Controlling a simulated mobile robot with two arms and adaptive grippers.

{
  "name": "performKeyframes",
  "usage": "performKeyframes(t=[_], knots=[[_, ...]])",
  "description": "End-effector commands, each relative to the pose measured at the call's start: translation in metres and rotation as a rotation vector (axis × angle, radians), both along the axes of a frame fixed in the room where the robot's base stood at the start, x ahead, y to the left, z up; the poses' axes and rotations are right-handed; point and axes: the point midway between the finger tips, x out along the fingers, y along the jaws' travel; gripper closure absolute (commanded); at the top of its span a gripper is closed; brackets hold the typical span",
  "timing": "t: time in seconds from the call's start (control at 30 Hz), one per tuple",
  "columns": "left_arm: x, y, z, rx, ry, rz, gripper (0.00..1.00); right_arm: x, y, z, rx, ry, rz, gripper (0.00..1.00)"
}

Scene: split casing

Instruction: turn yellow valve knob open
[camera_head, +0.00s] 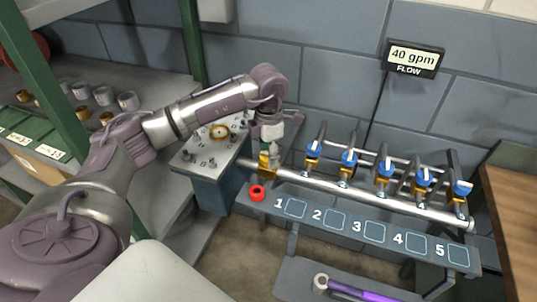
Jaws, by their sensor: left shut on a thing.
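The yellow valve knob (265,160) is at the left end of the silver pipe, just above the panel's left end. My left gripper (269,151) comes down on it from above and is shut on it. The fingers and wrist hide much of the knob, so I cannot tell how far it is turned. My right gripper is not in view.
Several blue-topped valves (385,170) stand along the pipe (390,204) to the right. A purple-handled tool (355,291) lies below. A wall display (414,58) reads 40 gpm.

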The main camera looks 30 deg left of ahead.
Motion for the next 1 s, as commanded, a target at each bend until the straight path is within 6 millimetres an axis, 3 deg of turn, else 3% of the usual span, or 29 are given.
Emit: performKeyframes(t=[0.6, 0.63, 0.7, 0.8, 1.0], knots=[[0.0003, 0.0004, 0.0005, 0.0, -0.001, 0.045, 0.85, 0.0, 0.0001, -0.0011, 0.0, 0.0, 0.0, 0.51], [0.0003, 0.0004, 0.0005, 0.0, -0.001, 0.045, 0.48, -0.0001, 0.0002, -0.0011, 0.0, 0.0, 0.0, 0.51], [0.0003, 0.0004, 0.0005, 0.0, -0.001, 0.044, 0.37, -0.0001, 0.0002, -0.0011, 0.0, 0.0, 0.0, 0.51], [0.0002, 0.0003, 0.0004, 0.0, -0.001, 0.044, 0.24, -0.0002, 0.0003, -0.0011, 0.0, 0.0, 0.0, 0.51], [0.0001, 0.0002, 0.0003, 0.0, 0.0, 0.043, 0.24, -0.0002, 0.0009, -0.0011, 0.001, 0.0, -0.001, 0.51]])
